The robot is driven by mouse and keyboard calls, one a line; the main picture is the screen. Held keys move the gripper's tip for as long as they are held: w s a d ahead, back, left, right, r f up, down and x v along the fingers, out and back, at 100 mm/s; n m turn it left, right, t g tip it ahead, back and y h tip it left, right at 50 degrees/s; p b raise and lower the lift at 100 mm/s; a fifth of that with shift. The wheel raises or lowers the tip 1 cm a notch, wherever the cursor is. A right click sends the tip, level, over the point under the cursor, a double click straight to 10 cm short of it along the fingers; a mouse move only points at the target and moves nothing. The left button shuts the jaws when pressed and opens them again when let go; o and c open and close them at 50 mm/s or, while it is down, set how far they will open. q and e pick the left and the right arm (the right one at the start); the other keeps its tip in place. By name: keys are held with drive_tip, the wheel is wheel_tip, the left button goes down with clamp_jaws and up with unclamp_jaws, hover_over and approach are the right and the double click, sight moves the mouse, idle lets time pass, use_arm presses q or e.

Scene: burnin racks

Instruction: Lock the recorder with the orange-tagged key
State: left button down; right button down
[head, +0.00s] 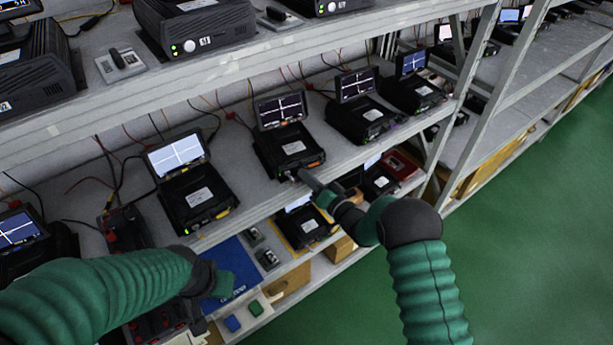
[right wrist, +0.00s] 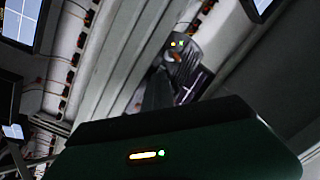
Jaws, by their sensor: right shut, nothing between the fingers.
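A black recorder (head: 290,147) with a raised screen stands on the middle shelf. A small orange patch (head: 315,163) shows at its front edge; I cannot tell whether it is the key's tag. My right gripper (head: 302,176) is shut and empty, its tip close to the recorder's front edge; contact cannot be told. In the right wrist view the dark fingers (right wrist: 158,92) point at a grey-black device face (right wrist: 181,58) with small yellow lights and an orange-red spot. My left gripper (head: 222,284) is low at the left, above a blue mat; its fingers are unclear.
Similar recorders stand on both sides, one (head: 190,190) at left and one (head: 362,118) at right. The upper shelf edge (head: 200,82) overhangs behind. A lower shelf holds a blue mat (head: 238,265) and more devices. The green floor (head: 520,240) is clear.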

use_arm(q)
drive_tip(key=shift+w+d, duration=0.1)
drive_tip(key=shift+d, duration=0.35)
use_arm(e)
drive_tip(key=shift+w+d, duration=0.1)
drive_tip(key=shift+d, duration=0.35)
use_arm(q)
drive_tip(key=shift+a, duration=0.2)
use_arm(e)
drive_tip(key=shift+a, duration=0.2)
use_arm(q)
drive_tip(key=shift+a, duration=0.1)
use_arm(e)
drive_tip(key=c, duration=2.1)
unclamp_jaws()
drive_tip(key=shift+a, duration=0.1)
drive_tip(key=shift+c, duration=0.2)
drive_tip(key=shift+o, duration=1.2)
